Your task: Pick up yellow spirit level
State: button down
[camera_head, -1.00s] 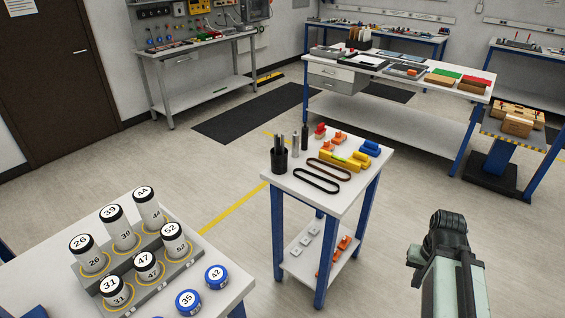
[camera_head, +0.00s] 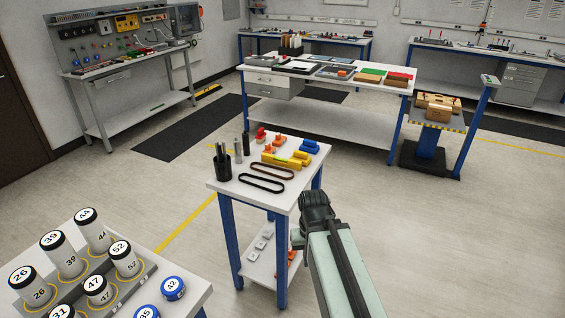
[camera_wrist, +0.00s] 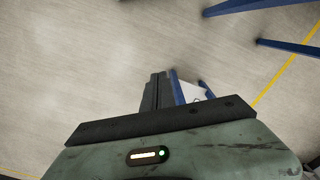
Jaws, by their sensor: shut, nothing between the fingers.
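The yellow spirit level (camera_head: 281,161) lies on the white top of a small blue-legged table (camera_head: 234,187) in the head view. It is a long yellow bar with a green spot, beside other small yellow, orange and blue parts. My gripper (camera_wrist: 158,77) shows in the wrist view with its dark fingers together and nothing between them. It is over the floor, apart from the spirit level, which I cannot make out in the wrist view. In the head view my arm is to the right of the small table, and the fingers are not discernible there.
Numbered bottles (camera_head: 62,254) stand at the lower left. A long workbench (camera_head: 327,86) is behind. The floor (camera_head: 450,230) at right is clear.

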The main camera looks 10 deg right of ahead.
aim_at(291, 164)
jog(key=z, duration=2.05)
jog(key=i, duration=1)
jog(key=u, duration=3.45)
jog(key=i, duration=1)
